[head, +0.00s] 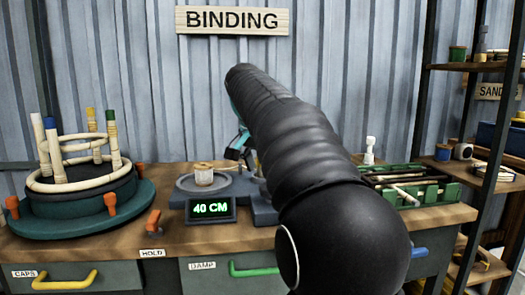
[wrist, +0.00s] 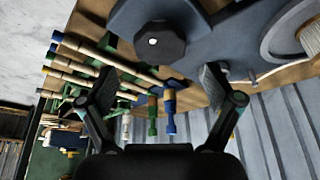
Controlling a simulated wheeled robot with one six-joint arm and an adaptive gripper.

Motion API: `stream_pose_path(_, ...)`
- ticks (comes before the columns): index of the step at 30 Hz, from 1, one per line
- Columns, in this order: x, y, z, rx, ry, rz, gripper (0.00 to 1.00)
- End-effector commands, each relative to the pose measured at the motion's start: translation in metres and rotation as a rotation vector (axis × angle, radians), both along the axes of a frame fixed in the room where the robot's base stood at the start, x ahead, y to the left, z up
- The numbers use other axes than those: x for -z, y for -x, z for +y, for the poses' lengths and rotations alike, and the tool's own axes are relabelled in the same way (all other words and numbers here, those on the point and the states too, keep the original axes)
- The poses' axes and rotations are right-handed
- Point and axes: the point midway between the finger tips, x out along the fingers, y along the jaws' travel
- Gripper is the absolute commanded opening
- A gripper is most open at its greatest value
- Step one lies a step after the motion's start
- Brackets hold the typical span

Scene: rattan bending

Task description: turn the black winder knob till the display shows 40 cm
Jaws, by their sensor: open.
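The display (head: 210,208) on the bench reads 40 CM in green digits. The winder (head: 240,188) is a grey unit behind it, with a cream spool (head: 203,174) on a round plate. The black winder knob (wrist: 160,48) shows in the wrist view as a dark faceted knob with a small white dot on top; my arm hides it in the head view. My gripper (wrist: 158,85) is open, its two fingers apart with nothing between them. The knob lies beyond the fingertips, apart from them. In the head view only a bit of my gripper (head: 238,146) shows beside my arm.
A round green jig (head: 80,222) with rattan rings and upright posts stands at the left, with orange clamps (head: 153,221) near it. A green rack of rattan sticks (head: 415,183) is at the right. Shelves (head: 490,160) stand farther right. Drawers are below the bench.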

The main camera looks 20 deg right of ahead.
Motion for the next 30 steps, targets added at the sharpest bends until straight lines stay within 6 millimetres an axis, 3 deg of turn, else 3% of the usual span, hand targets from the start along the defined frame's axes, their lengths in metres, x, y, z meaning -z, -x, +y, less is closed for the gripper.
stream_pose_path(6,-0.04,0.008,0.014,0.0,0.001,-0.003,0.9)
stream_pose_path(12,-0.059,0.012,0.021,0.0,0.001,-0.001,0.9)
stream_pose_path(30,-0.065,0.014,0.023,0.0,0.0,0.001,0.9)
